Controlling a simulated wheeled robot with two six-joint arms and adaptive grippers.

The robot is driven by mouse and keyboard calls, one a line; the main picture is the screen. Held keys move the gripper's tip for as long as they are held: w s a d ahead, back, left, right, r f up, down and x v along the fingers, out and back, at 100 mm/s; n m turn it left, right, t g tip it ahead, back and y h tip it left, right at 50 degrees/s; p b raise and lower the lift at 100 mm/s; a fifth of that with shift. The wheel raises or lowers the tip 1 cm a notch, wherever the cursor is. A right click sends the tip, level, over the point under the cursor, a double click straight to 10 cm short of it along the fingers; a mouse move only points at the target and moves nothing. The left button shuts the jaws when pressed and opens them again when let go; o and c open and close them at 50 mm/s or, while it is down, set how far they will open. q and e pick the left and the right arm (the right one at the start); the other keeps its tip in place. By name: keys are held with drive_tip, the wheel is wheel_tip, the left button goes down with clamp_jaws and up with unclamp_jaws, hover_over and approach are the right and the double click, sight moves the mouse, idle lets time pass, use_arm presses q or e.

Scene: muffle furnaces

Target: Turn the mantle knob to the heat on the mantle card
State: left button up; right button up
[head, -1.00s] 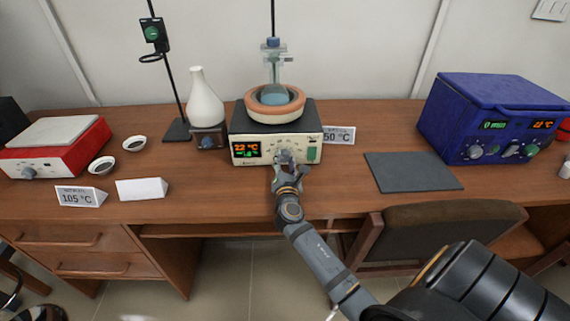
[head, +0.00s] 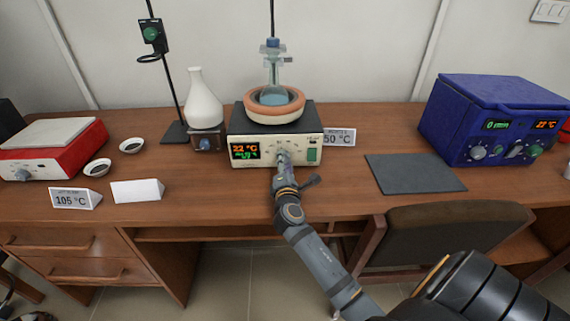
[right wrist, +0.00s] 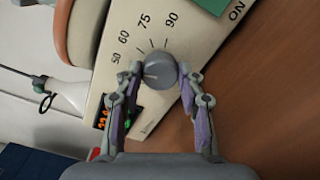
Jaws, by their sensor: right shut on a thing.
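The heating mantle (head: 243,153) is a cream box with a dark top and an orange ring bowl holding a flask. Its display reads 22 °C. The grey knob (right wrist: 160,70) is on its front panel; the marks 50, 60, 75 and 90 show in the right wrist view. A pale line on the knob points toward picture left, near the low end; the exact setting is unclear. My right gripper (right wrist: 159,80) is shut on the knob, one finger on each side; it also shows in the head view (head: 284,160). The card (head: 340,138) behind the mantle's right side shows "50 °C", its left edge partly hidden. My left gripper is out of view.
A grey mat (head: 415,172) and a blue furnace (head: 490,115) stand to the right. A white flask (head: 203,100) on a small base and a stand are left of the mantle. A 105 °C card (head: 72,198) and a red hotplate (head: 50,150) are farther left.

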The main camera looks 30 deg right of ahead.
drive_tip(key=shift+f, duration=0.1)
drive_tip(key=o, duration=1.2)
drive_tip(key=shift+s, duration=0.1)
drive_tip(key=shift+s+a, duration=0.25)
drive_tip(key=shift+s, duration=0.05)
drive_tip(key=v, duration=0.6)
drive_tip(key=shift+s+a, duration=0.15)
drive_tip(key=shift+s, duration=0.15)
